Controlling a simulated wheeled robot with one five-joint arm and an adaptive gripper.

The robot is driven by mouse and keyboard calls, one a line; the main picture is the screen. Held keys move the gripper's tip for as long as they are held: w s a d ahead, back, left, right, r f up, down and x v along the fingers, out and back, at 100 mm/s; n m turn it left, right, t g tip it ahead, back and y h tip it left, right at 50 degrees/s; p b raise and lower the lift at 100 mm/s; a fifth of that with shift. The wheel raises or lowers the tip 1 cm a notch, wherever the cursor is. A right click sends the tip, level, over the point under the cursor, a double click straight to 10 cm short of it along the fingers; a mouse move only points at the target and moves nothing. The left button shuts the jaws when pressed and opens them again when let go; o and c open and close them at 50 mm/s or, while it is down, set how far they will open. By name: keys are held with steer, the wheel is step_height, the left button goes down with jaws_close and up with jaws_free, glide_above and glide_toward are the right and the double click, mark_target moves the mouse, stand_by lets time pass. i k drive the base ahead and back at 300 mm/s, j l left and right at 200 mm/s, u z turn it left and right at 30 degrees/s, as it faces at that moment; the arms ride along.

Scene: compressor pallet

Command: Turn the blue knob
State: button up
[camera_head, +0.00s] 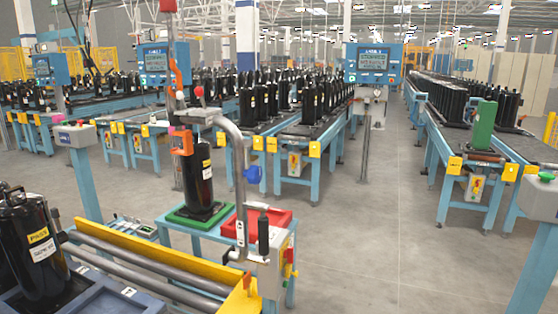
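The blue knob (253,174) is a small round knob on the right side of an upright grey bent pipe (240,190), a little above the middle of the pipe. My gripper is not in view.
A black compressor (198,180) stands on a green tray (180,218) left of the pipe, beside a red tray (272,222). A yellow-edged roller conveyor (160,258) crosses the lower left. Open grey floor (370,230) lies right of the stand.

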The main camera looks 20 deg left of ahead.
mark_target(253, 173)
steer(key=i, duration=1.8)
steer(key=i+u, duration=0.25)
steer(key=u, duration=0.2)
steer(key=i+l+u, duration=0.15)
steer(key=u, duration=0.25)
steer(key=i+u, duration=0.1)
steer(key=u, duration=1.9)
